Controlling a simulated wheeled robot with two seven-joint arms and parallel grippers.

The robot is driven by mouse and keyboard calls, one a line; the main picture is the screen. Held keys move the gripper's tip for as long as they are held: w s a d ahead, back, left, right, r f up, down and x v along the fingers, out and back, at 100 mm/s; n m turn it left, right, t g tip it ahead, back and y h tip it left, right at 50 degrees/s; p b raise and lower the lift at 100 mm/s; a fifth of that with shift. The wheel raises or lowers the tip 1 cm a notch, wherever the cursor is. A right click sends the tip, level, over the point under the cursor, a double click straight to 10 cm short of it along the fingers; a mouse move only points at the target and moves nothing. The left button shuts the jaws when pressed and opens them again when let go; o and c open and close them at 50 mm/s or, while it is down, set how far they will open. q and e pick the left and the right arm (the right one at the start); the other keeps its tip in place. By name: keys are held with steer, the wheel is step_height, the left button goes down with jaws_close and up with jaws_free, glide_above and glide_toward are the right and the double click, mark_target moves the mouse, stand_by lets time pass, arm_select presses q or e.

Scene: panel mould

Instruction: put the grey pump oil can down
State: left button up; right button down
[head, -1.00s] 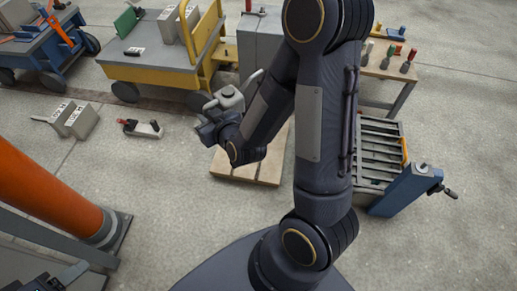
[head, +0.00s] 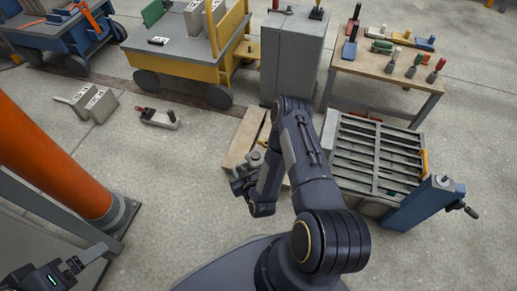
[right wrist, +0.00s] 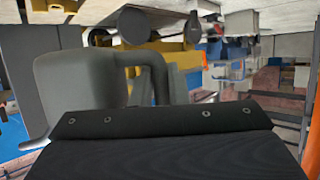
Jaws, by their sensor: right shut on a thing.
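The grey pump oil can (head: 253,160) is in my right gripper (head: 243,178), which is shut on it. In the head view it shows small, in front of the near-left part of a light wooden pallet (head: 244,138). I cannot tell its height above the pallet or floor. In the right wrist view the can's grey body (right wrist: 80,90) fills the left side, with a dark bent tube or handle to its right. My left gripper (head: 82,260) is at the lower left, far from the can; its jaw opening is unclear.
A slatted grey crate (head: 375,160) and a blue vise-like stand (head: 425,205) are right of my arm. Behind are a grey cabinet (head: 292,60), a tool table (head: 385,70) and a yellow cart (head: 185,55). An orange column (head: 50,160) is left.

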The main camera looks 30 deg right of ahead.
steer(key=w+d+f+b, duration=0.2)
steer(key=w+f, duration=0.1)
steer(key=w+d+f+b, duration=0.2)
steer(key=w, duration=0.1)
steer(key=w+d+f+b, duration=0.2)
steer(key=w+d+f, duration=0.1)
steer(key=w, duration=0.1)
steer(key=shift+d+f, duration=0.1)
steer(key=shift+f, duration=0.2)
steer(key=shift+w+d+f+b, duration=0.1)
steer(key=shift+w+f+b, duration=0.05)
steer(key=shift+b, duration=0.2)
steer(key=f+b, duration=0.1)
steer(key=f, duration=0.1)
steer(key=f+b, duration=0.1)
steer(key=shift+w+d+f, duration=0.15)
steer(key=shift+w+f, duration=0.05)
steer(key=shift+f, duration=0.2)
steer(key=shift+r, duration=0.1)
steer(key=c, duration=1.4)
jaws_free()
steer(key=shift+f, duration=0.2)
steer(key=shift+r, duration=0.1)
